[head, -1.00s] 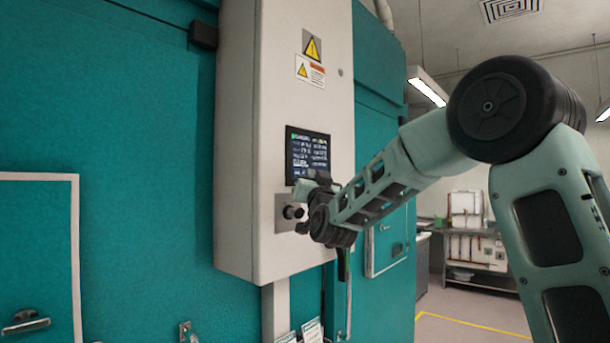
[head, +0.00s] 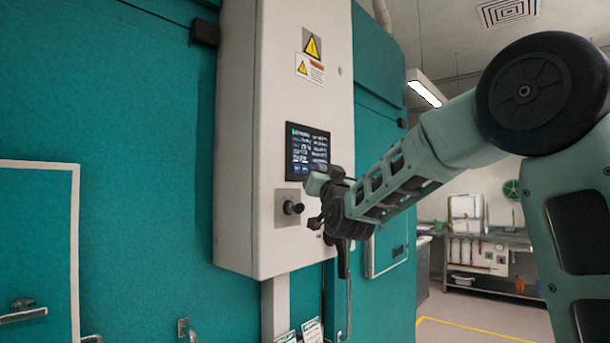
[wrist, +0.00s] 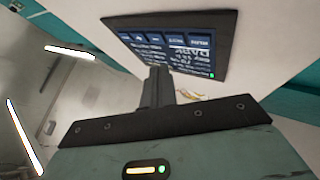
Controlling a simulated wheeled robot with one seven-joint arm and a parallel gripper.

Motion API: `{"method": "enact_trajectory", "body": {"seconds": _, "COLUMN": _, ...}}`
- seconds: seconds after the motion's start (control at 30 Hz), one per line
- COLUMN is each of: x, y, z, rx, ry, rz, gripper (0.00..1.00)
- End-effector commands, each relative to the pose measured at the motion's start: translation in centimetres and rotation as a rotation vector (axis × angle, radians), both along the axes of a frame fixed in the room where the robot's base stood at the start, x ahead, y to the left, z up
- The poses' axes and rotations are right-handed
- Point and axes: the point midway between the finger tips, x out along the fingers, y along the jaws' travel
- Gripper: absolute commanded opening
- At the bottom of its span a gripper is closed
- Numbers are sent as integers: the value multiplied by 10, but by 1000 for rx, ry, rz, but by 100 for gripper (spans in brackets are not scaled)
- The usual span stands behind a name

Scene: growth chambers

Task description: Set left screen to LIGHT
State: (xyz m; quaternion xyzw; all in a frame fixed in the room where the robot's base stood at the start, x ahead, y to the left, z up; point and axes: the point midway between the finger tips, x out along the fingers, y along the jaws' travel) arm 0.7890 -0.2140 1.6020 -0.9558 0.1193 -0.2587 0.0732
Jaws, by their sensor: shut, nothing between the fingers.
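The dark screen (head: 307,150) is on the white control box, with pale text too small to read in the head view. In the wrist view the screen (wrist: 180,45) appears upside down, with a row of blue buttons, a large word that looks like DARK and a small green light at one corner. A black knob (head: 292,208) on a grey plate sits below the screen in the head view. My gripper (head: 315,222) is just right of the knob, apart from it. In the wrist view its fingers (wrist: 157,82) are together and empty, overlapping the screen's edge; contact cannot be told.
The white control box (head: 285,100) stands out from the teal chamber wall (head: 140,120) and carries warning labels (head: 312,58). A teal door with a white frame (head: 40,235) is at left. A bench with equipment (head: 480,240) stands far right, beyond open floor.

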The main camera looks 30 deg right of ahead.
Motion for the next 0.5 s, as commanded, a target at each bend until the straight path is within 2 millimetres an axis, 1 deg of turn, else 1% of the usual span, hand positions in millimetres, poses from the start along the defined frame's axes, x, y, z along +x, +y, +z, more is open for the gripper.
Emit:
{"method": "enact_trajectory", "body": {"seconds": 0.03, "x": -5, "y": -2, "z": -3, "rx": -1, "ry": -1, "rz": -2, "gripper": 0}}
{"method": "enact_trajectory", "body": {"seconds": 0.3, "x": -26, "y": -9, "z": -2, "rx": -1, "ry": -1, "rz": -1, "gripper": 0}}
{"method": "enact_trajectory", "body": {"seconds": 0.5, "x": -29, "y": -11, "z": -1, "rx": 1, "ry": 1, "rz": -1, "gripper": 0}}
